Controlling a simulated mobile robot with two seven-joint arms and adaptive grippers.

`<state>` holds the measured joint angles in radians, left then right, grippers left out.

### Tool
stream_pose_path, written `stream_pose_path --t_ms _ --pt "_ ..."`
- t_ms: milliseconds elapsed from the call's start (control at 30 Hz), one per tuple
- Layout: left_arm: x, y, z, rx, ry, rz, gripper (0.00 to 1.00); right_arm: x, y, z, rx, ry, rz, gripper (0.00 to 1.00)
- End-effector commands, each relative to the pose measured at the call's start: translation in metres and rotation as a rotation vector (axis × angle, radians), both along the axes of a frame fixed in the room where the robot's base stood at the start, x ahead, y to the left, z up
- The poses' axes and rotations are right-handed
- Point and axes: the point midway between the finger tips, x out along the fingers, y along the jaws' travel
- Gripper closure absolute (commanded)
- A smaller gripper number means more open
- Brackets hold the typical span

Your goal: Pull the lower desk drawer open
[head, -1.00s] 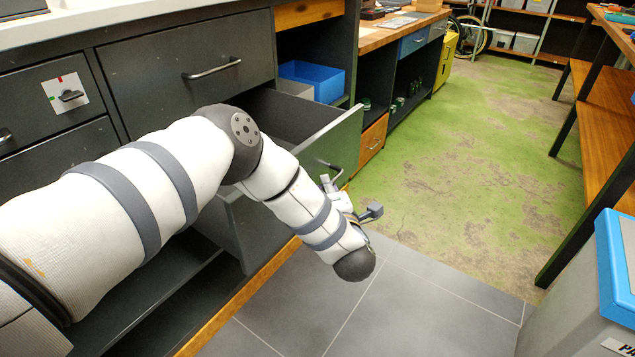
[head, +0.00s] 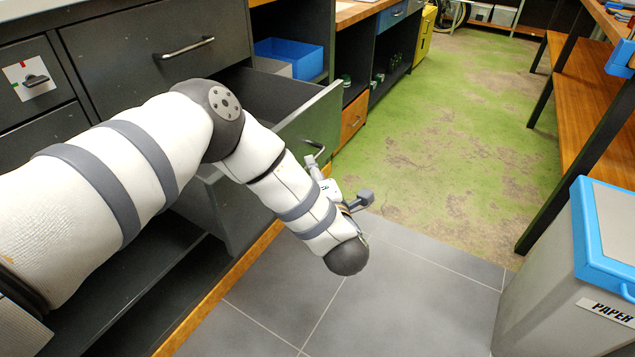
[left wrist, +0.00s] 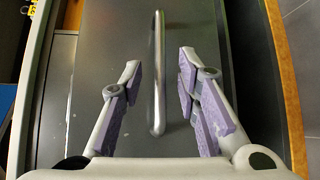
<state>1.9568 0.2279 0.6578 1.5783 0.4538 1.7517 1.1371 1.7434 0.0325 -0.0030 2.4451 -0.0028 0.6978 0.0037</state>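The lower desk drawer (head: 305,128) is pulled out below a closed upper drawer in the head view, and its inside shows. Its metal bar handle (head: 316,147) is on the front face, partly hidden by my gripper. In the left wrist view the handle (left wrist: 158,75) runs up the picture between the fingers, with a gap on both sides. My left gripper (head: 340,183) is in front of the drawer front, near the handle. Its purple-padded fingers (left wrist: 158,90) are spread and hold nothing. My right gripper is in neither view.
The closed upper drawer (head: 150,50) has its own bar handle. A blue bin (head: 290,58) sits on a shelf behind the open drawer. A grey paper bin (head: 560,260) with a blue lid stands at right. The tiled floor (head: 400,280) between is clear.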

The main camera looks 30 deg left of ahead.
Motion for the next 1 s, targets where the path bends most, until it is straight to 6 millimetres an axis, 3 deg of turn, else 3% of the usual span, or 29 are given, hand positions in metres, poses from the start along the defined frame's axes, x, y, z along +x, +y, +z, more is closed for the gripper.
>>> stream_pose_path --t_ms 100,300,833,933,1000 --pt "-0.025 -0.023 0.004 -0.001 0.003 -0.006 0.70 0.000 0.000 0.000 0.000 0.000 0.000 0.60" --pt "-0.055 -0.047 0.009 -0.001 0.002 -0.002 0.70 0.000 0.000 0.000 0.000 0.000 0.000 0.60" --pt "-0.062 -0.052 0.011 0.002 0.003 -0.004 0.70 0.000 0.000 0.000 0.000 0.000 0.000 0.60" --pt "-0.070 -0.064 -0.007 0.052 0.134 -0.130 0.70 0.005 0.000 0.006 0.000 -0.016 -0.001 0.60" --pt "-0.093 -0.081 -0.041 0.153 0.363 -0.354 0.70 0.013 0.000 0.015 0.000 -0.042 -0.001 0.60"
